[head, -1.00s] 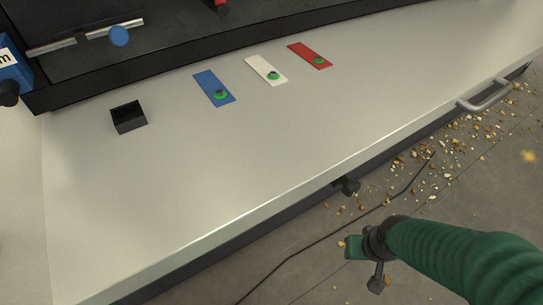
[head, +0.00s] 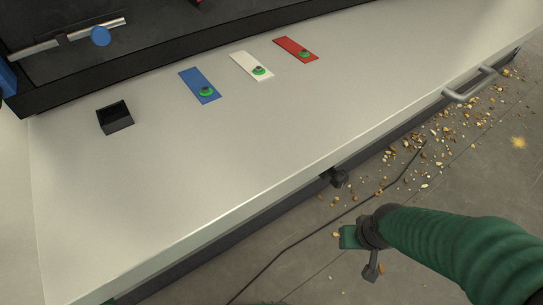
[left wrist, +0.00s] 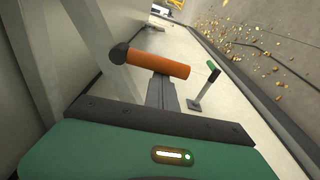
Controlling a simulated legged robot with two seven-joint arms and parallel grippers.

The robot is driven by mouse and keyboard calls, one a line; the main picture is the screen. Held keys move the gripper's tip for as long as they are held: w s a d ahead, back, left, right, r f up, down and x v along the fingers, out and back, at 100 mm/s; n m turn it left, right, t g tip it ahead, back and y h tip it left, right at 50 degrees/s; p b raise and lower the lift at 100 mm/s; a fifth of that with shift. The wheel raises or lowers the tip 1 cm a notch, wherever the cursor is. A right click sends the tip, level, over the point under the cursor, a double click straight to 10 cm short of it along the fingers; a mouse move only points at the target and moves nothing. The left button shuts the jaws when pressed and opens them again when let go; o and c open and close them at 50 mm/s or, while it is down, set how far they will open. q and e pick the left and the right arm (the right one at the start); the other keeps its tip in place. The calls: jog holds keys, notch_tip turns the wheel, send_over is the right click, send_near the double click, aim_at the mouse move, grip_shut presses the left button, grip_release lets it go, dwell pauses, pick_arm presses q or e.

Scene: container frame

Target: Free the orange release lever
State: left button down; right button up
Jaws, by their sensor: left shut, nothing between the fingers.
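The orange lever (left wrist: 158,63) shows in the left wrist view as an orange cylinder with a black end at its left. My left gripper (left wrist: 162,86) has its grey fingers shut, with nothing between them. The fingertips are just below the orange cylinder in the picture; I cannot tell whether they touch it. The lever's mount is hidden. The head view shows neither the orange lever nor the left gripper clearly. My right arm comes in from the right there, and its dark end (head: 370,240) hangs over the floor in front of the bench; its finger opening is unclear.
The pale bench top (head: 200,165) carries a small black open box (head: 115,125) and blue (head: 193,80), white (head: 243,60) and red (head: 290,45) plates with green buttons. A metal handle (head: 470,92) is on the front edge; debris (head: 420,160) litters the floor.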

pick_arm(q)
jog(key=shift+s+d, duration=0.15)
jog(key=s+d+r+n+g+p, duration=0.1)
jog(key=s+d+r+n+p, duration=0.1)
jog(key=s+n+p, duration=0.3)
jog(key=shift+d+n+g+p, duration=0.4)
jog(key=shift+d+n+p, duration=0.45)
jog(key=shift+n+p, duration=1.55)
jog(key=shift+s+r, duration=0.1)
notch_tip(320, 180, down, 5)
jog(key=w+b, duration=0.2)
jog(key=b, duration=0.2)
jog(key=r+v, duration=0.1)
jog(key=v, duration=0.9)
jog(key=shift+a+p, duration=0.25)
jog(key=shift+p, duration=0.15)
